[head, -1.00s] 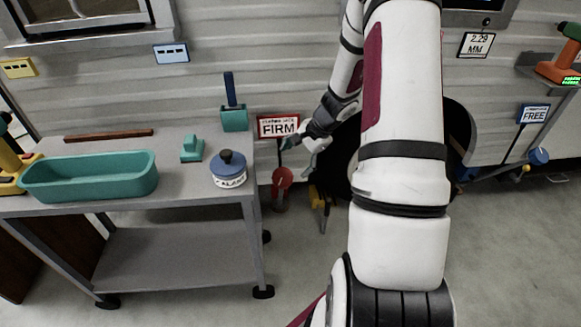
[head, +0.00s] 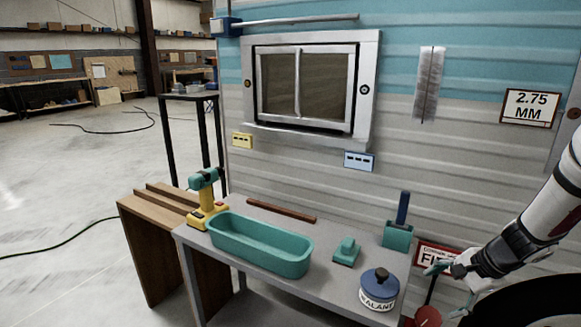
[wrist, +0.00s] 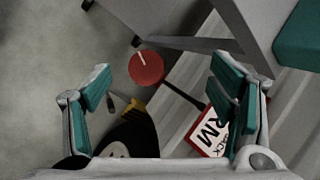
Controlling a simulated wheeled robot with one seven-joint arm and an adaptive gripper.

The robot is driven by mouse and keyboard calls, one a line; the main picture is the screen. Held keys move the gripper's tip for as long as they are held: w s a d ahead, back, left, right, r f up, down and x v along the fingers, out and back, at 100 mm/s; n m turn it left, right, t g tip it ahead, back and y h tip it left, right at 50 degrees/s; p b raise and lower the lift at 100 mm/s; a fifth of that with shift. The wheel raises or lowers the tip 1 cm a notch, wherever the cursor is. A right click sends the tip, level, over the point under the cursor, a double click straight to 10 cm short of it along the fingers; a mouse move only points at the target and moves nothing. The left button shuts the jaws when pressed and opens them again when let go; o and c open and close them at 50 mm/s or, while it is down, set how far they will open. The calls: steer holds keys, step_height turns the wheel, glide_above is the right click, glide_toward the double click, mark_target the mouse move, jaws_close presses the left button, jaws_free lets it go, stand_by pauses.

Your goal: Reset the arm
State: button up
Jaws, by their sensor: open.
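My arm enters at the right edge of the head view, with my gripper (head: 438,268) low beside the camper wall, in front of the red-framed "FIRM" sign (head: 424,250). In the wrist view my gripper (wrist: 163,82) has its two teal-padded fingers spread wide with nothing between them. Beyond the fingers a red round disc (wrist: 146,67) shows on a dark rod, and the sign (wrist: 210,132) is partly hidden behind the right finger.
A grey cart (head: 338,292) holds a teal tray (head: 262,250), a yellow-teal drill (head: 206,196), a teal block (head: 345,252), a sealant pot (head: 379,290) and a teal holder (head: 398,236). A wooden bench (head: 150,235) stands left. Open floor (head: 60,190) lies further left.

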steer(key=s+a+r+n+g, duration=0.1)
steer(key=s+a+r+n, duration=0.35)
steer(key=a+r, duration=0.4)
steer(key=s+a+r+n+g, duration=0.1)
steer(key=s+a+r+n, duration=0.35)
steer(key=a+r, duration=0.45)
steer(key=s+a+r+n+g+h, duration=0.1)
steer(key=s+a+r+n, duration=0.2)
steer(key=s, duration=0.9)
steer(key=s+a+n+g+h, duration=0.15)
steer(key=s+n, duration=0.25)
steer(key=s, duration=0.8)
step_height(320, 180, up, 30)
steer(key=t+p, duration=0.4)
steer(key=p, duration=2.4)
steer(key=shift+n, duration=0.3)
steer(key=shift+f+h, duration=0.1)
steer(key=shift+h, duration=0.15)
